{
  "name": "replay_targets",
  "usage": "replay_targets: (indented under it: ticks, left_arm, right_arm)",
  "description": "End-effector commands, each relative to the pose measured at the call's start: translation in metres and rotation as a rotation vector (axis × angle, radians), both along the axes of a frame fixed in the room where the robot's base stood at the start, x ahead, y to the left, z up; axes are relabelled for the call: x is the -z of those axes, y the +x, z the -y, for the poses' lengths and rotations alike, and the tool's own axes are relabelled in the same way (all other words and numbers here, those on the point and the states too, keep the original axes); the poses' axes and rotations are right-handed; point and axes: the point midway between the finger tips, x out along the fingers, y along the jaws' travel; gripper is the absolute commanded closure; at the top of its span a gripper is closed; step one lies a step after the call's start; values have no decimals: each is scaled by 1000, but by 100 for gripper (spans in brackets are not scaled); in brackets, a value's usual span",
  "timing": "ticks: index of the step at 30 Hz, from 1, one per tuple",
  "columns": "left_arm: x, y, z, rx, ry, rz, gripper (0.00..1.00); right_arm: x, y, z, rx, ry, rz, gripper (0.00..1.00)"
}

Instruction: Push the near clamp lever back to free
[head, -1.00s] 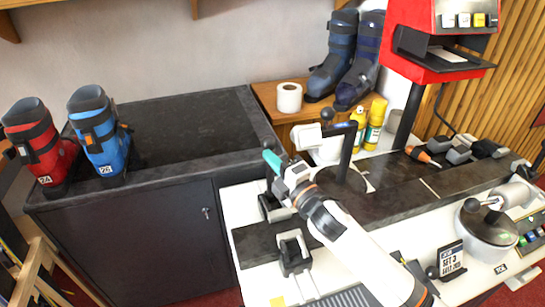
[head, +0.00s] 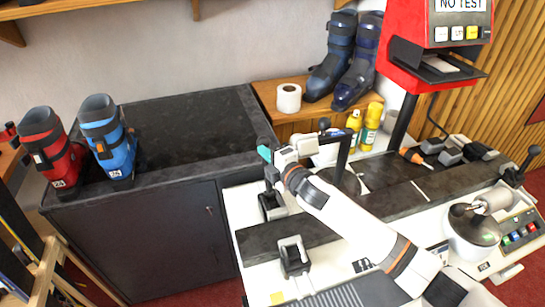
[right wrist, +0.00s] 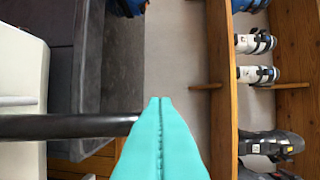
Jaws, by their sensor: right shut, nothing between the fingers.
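My right gripper (head: 264,153) has teal fingertips pressed together, with nothing between them. It hangs above a dark clamp block (head: 272,207) on the bench's left side. In the right wrist view, the shut fingers (right wrist: 160,125) point away over the floor. A dark bar (right wrist: 65,126) runs in from the left and reaches the fingers' left edge; I cannot tell if it touches them. In the head view, a black lever with a round knob (head: 324,123) rises behind my right wrist, its lower part partly hidden. A second clamp block (head: 294,256) sits nearer. My left gripper is out of view.
A dark cabinet (head: 190,130) stands left with a red boot (head: 50,150) and a blue boot (head: 107,140) on it. Another knobbed lever (head: 528,160) stands at far right.

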Motion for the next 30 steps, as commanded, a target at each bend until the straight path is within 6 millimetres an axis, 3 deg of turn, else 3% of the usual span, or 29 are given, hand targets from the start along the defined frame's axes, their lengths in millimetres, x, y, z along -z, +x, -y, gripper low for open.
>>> replay_targets:
  ticks: [6, 15, 30]
  left_arm:
    - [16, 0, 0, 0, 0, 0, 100]
    - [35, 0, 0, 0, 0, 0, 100]
    - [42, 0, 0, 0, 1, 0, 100]
  right_arm:
    - [12, 30, -9, 2, -2, 3, 100]
    - [24, 57, -18, 1, -1, 2, 100]
    - [29, 68, -22, 1, 0, 1, 100]
